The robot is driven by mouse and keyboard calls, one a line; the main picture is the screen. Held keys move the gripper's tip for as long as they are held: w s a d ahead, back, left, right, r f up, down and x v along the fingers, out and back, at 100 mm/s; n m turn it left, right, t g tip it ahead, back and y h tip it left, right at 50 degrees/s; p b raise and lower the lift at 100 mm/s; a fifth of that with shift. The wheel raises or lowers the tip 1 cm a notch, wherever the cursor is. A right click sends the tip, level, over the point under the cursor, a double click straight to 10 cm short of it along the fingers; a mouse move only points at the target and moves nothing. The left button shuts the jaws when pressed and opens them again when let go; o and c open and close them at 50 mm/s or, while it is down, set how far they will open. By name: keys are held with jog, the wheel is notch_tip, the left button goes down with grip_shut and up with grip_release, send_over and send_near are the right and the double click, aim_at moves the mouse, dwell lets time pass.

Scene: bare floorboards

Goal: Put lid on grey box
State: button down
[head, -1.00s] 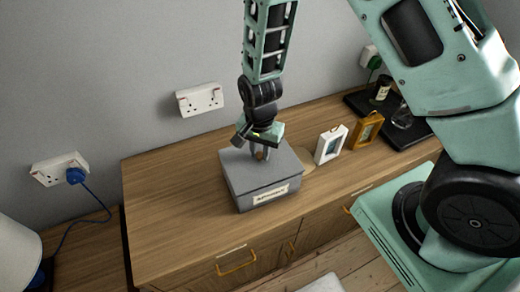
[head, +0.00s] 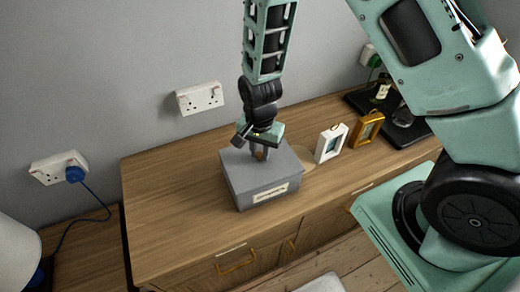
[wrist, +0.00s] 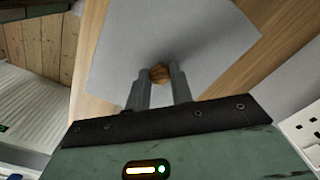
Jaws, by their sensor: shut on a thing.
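The grey box (head: 262,192) stands on the wooden dresser, with a pale label on its front. Its flat grey lid (head: 240,163) sits on top, and I see no clear gap between lid and box in the head view. In the wrist view the lid (wrist: 185,30) fills the top middle as a plain grey square. My gripper (head: 260,153) points down over the middle of the lid. In the wrist view my gripper (wrist: 159,75) is shut on a small brown wooden knob (wrist: 160,72) on the lid. The inside of the box is hidden.
On the dresser top (head: 165,200), a white frame (head: 331,144) and a wooden frame (head: 367,130) stand right of the box. A black tray (head: 400,122) with glassware lies beyond. The dresser's left part is clear. The wall is behind.

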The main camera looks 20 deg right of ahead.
jog(key=c, duration=0.7)
grip_release()
jog(key=shift+o, duration=0.2)
jog(key=shift+r, duration=0.15)
jog(key=shift+r+p, duration=3)
jog(key=shift+r, duration=0.45)
